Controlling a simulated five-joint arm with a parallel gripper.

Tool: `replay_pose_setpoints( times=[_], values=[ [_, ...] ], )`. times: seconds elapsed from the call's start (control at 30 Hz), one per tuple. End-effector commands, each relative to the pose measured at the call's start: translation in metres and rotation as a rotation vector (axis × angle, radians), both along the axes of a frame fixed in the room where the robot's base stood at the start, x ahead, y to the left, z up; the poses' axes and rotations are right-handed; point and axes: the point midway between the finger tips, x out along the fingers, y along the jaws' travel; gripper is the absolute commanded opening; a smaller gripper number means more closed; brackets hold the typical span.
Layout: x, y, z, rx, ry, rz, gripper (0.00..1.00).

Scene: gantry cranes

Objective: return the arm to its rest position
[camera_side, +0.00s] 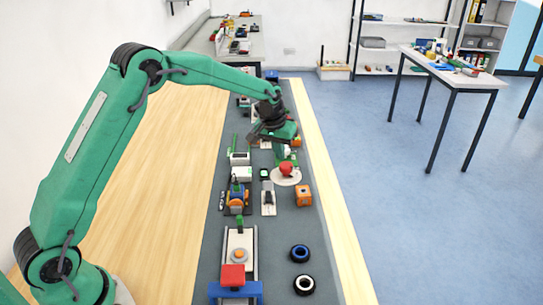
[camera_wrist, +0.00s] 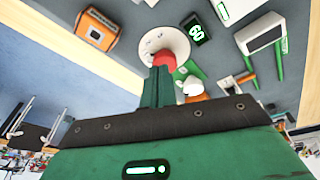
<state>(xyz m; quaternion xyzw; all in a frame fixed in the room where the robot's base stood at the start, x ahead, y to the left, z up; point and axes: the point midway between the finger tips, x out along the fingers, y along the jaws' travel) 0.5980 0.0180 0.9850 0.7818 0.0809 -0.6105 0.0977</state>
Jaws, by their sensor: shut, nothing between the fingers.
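My green arm reaches from the near left over the grey strip of the bench. My gripper (camera_side: 281,156) points down over the far part of this strip, and its green fingers (camera_wrist: 159,75) are shut with nothing held. Just beyond the fingertips is a red piece (camera_side: 286,169) on a round white disc (camera_side: 275,178). The red piece (camera_wrist: 165,59) and the disc (camera_wrist: 180,43) also show in the wrist view. I cannot tell whether the fingertips touch the red piece. The fingers hide part of it in the wrist view.
An orange block (camera_side: 304,195) stands right of the disc. White and green devices (camera_side: 241,174) stand to its left. Nearer are two wheel-like rings (camera_side: 300,253) and a red and blue gantry (camera_side: 233,277). The wooden bench at left is clear.

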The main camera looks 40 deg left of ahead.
Motion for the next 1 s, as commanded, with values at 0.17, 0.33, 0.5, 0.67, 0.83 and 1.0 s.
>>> replay_pose_setpoints(
  times=[0.17, 0.33, 0.5, 0.67, 0.83, 1.0],
  values=[
    [0.000, 0.000, 0.000, 0.000, 0.000, 0.000, 0.00],
    [-0.002, 0.000, 0.004, 0.000, -0.002, -0.002, 0.00],
    [-0.012, -0.001, 0.022, 0.003, -0.013, -0.012, 0.00],
    [-0.032, -0.003, 0.050, 0.008, -0.031, -0.027, 0.00],
    [-0.061, -0.005, 0.084, 0.014, -0.053, -0.050, 0.00],
    [-0.094, -0.007, 0.114, 0.020, -0.075, -0.071, 0.00]
  ],
)
